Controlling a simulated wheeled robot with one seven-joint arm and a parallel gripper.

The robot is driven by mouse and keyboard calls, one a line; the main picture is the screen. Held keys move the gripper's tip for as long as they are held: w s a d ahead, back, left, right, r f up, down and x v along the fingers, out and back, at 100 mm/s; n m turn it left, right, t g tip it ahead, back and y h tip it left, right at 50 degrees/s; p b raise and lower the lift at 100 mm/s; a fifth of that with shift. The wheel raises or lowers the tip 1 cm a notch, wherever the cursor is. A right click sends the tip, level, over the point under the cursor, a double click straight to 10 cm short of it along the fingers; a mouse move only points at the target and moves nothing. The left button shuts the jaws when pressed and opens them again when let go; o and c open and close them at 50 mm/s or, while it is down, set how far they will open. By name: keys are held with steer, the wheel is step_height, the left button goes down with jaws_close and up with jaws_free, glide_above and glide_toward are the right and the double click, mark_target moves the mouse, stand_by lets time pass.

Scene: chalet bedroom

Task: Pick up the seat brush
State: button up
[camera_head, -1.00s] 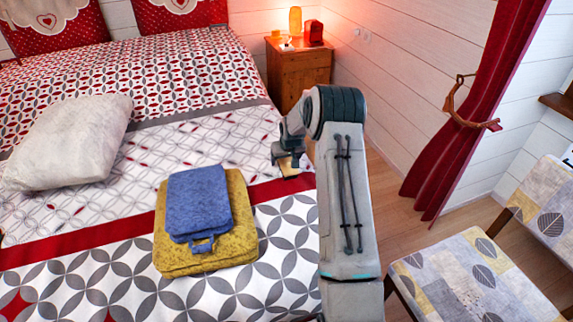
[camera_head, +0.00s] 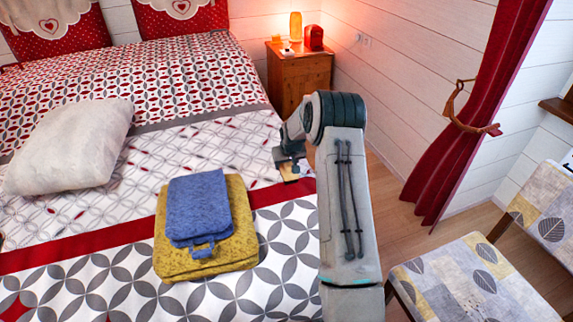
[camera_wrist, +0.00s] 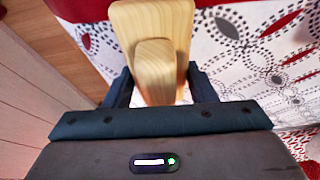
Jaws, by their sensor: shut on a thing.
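The seat brush is a light wooden piece with a thick block on top. It shows in the wrist view (camera_wrist: 165,28), with its block between the two dark fingers of my gripper (camera_wrist: 158,88). My gripper is shut on it. In the head view my gripper (camera_head: 290,165) is by the right edge of the bed, and a small part of the brush (camera_head: 290,177) shows under it. The rest of the brush is hidden there by my arm. I cannot tell whether the brush touches the bed.
On the bed (camera_head: 190,135) lie folded blue (camera_head: 198,205) and yellow (camera_head: 235,250) towels and a white pillow (camera_head: 75,145). A wooden nightstand (camera_head: 297,80) with a lit lamp (camera_head: 295,26) stands behind. Patterned chairs (camera_head: 470,275) and a red curtain (camera_head: 465,110) are at the right.

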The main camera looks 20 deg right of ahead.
steer(key=r, duration=0.2)
steer(key=d+r, duration=0.1)
steer(key=r, duration=0.2)
steer(key=shift+s+d+r, duration=0.1)
steer(key=shift+d, duration=0.05)
steer(key=s+d+r, duration=0.2)
steer(key=d+r, duration=0.4)
steer(key=d, duration=0.4)
steer(key=shift+s+p, duration=0.2)
steer(key=shift+p, duration=0.2)
